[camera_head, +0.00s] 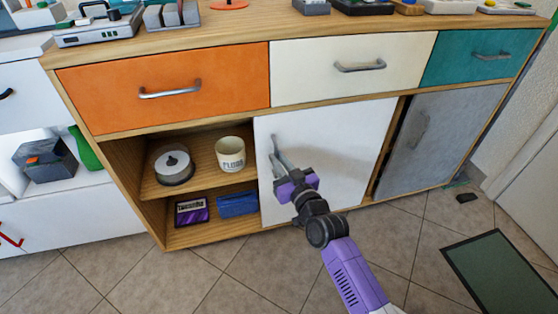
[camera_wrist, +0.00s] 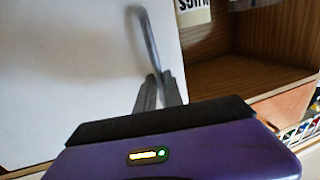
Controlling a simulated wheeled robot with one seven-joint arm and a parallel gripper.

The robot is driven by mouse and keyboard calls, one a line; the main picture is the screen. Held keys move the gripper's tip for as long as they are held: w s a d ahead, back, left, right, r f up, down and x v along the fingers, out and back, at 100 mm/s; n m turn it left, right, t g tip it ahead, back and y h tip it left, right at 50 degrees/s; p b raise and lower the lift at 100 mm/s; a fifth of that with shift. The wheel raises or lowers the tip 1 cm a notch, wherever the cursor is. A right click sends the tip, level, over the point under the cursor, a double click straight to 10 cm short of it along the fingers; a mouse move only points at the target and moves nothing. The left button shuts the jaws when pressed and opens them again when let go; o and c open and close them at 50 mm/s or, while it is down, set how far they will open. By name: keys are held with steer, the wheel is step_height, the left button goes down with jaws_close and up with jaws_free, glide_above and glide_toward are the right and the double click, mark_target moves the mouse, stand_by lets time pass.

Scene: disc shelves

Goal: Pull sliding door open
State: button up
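The white sliding door (camera_head: 335,160) covers the middle of the cabinet's lower part; it fills the left of the wrist view (camera_wrist: 60,70). Its upright metal handle (camera_head: 274,144) is near its left edge, and shows in the wrist view (camera_wrist: 149,38). My gripper (camera_head: 280,164) is at the handle's lower end. In the wrist view my fingertips (camera_wrist: 159,77) are close together, with the handle's end between them. The exact contact is small and partly hidden. A grey door (camera_head: 440,135) with its own handle covers the right part.
A narrow dark gap separates the two doors. Drawers sit above; a dark mat (camera_head: 505,272) lies at right.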

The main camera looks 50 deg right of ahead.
steer(key=o, duration=0.3)
steer(key=shift+o, duration=0.2)
steer(key=p+v, duration=0.2)
steer(key=v, duration=0.5)
steer(key=shift+s+a, duration=0.2)
steer(key=shift+s, duration=0.2)
